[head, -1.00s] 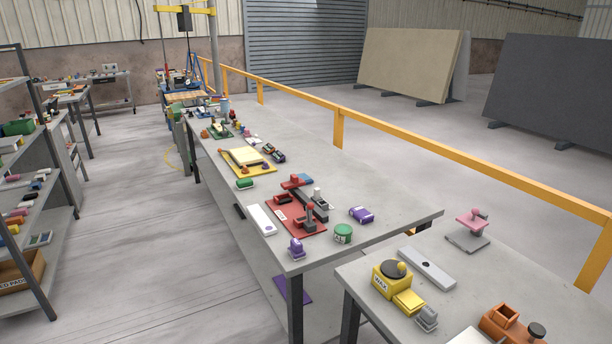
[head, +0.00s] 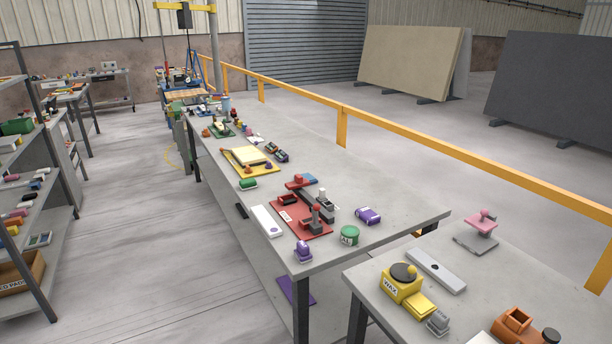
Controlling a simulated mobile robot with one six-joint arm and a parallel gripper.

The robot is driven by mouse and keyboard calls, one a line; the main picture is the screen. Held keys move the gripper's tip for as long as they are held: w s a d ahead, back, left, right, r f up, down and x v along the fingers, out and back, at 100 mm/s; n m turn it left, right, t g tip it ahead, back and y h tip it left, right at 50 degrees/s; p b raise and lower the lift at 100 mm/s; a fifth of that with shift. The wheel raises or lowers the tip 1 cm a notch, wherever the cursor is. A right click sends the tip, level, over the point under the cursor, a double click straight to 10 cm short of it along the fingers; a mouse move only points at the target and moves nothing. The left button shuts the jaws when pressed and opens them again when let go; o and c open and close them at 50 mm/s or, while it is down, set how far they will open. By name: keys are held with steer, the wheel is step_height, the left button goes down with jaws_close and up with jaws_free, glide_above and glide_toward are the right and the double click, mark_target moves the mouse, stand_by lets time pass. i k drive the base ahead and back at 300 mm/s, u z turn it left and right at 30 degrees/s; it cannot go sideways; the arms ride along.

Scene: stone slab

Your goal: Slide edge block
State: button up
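No part is clearly marked as the edge block, and I cannot tell which piece it is. A red fixture plate (head: 296,222) lies near the front end of the long grey table. It carries a dark red block, a grey bar and an upright handle. A yellow tray (head: 236,161) with a cream slab (head: 250,154) lies farther back on the same table. My gripper and arm are not in view.
The long table (head: 377,190) holds many small tools. A shelf rack (head: 30,200) stands left; the floor aisle (head: 150,235) is clear.

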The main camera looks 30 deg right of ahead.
mark_target(300, 182)
steer(key=u, duration=0.05)
steer(key=i, duration=1)
steer(key=z, duration=0.05)
